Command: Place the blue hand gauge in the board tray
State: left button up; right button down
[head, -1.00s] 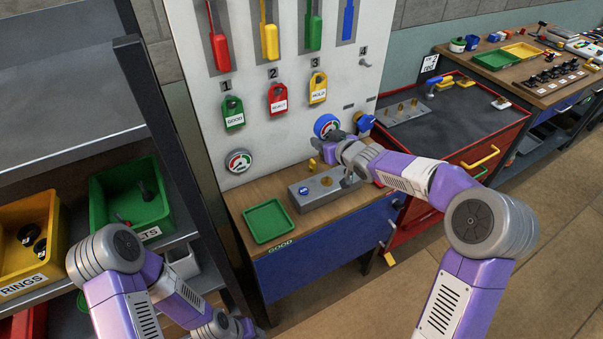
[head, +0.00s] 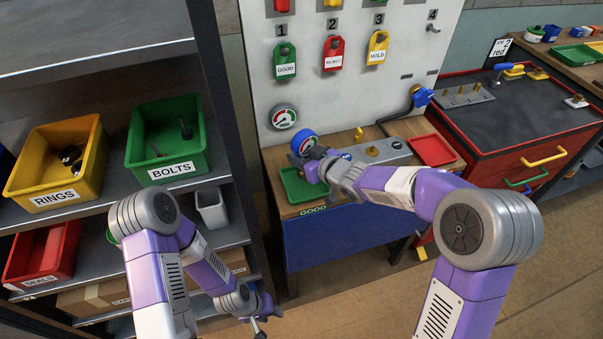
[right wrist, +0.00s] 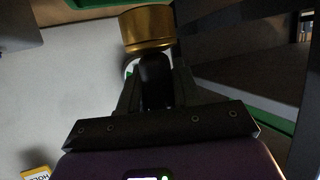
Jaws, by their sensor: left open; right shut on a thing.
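The blue hand gauge (head: 304,142), with a white, red and green dial, is held up in my right gripper (head: 318,163) in the head view. It is in front of the board, above the back of the green tray (head: 291,188) on the bench, which has a GOOD label at its front. In the right wrist view my right gripper (right wrist: 154,85) is shut on a dark stem with a brass-coloured cylinder at its end. The fingers hide part of the gauge and tray. My left gripper (head: 262,326) is open and empty, low at the bottom of the head view.
A grey block (head: 370,153) with a brass fitting stands right of the green tray, then a red tray (head: 432,150). A fixed gauge (head: 284,117) is on the board behind. Left is a shelf with yellow (head: 80,185) and green (head: 165,165) bins.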

jog(key=shift+f+b, duration=0.75)
jog(key=shift+f, duration=1.15)
jog(key=shift+f, duration=0.2)
jog(key=c, duration=0.8)
grip_release()
jog(key=shift+r, duration=0.2)
jog(key=p+v, duration=0.3)
jog(key=v, duration=0.9)
jog(key=shift+f, duration=0.1)
